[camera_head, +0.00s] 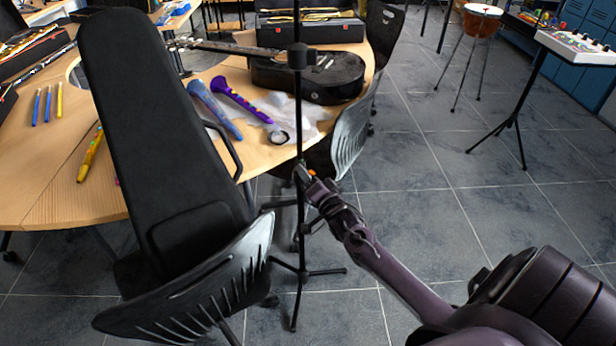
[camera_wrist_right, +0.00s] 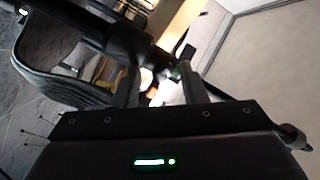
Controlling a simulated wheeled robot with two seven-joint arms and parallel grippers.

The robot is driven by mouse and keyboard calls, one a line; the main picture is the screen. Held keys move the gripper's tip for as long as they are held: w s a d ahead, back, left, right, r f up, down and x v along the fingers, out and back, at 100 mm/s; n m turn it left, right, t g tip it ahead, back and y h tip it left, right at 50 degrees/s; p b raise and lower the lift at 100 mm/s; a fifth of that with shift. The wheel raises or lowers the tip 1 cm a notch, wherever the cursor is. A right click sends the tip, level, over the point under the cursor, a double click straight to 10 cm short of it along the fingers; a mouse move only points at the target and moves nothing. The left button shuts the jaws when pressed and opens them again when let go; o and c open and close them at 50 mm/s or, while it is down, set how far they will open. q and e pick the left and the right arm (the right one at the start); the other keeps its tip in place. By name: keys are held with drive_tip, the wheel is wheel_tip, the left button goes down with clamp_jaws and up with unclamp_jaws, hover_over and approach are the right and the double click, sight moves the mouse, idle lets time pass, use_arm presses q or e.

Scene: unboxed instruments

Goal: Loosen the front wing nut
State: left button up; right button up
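A thin black stand (camera_head: 298,120) rises upright in the middle of the head view, with a thick black collar (camera_head: 298,57) on its pole and spread legs near the floor. My right gripper (camera_head: 304,174) is at the pole, well below that collar. In the right wrist view its two fingers (camera_wrist_right: 159,75) are apart, with a bright gap between them. The dark pole and a thicker dark fitting (camera_wrist_right: 125,38) cross in front of the fingertips. I cannot make out the front wing nut clearly; the fingertips and fitting are dark and small. Whether the fingers touch anything is unclear. My left gripper is not in view.
A wooden table (camera_head: 50,205) with a black guitar (camera_head: 320,78), blue and purple instruments and pens stands behind and left. A black chair (camera_head: 190,285) is close left of the stand; another chair (camera_head: 350,130) is just behind.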

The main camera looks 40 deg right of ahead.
clamp_jaws()
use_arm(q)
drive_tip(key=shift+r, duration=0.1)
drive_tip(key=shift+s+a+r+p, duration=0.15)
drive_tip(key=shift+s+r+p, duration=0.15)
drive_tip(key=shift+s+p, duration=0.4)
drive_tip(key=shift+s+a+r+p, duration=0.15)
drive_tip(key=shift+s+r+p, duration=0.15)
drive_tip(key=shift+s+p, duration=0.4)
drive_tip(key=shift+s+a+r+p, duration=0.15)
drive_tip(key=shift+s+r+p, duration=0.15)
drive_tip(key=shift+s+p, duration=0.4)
use_arm(e)
drive_tip(key=shift+f+n, duration=0.15)
drive_tip(key=shift+n, duration=14.05)
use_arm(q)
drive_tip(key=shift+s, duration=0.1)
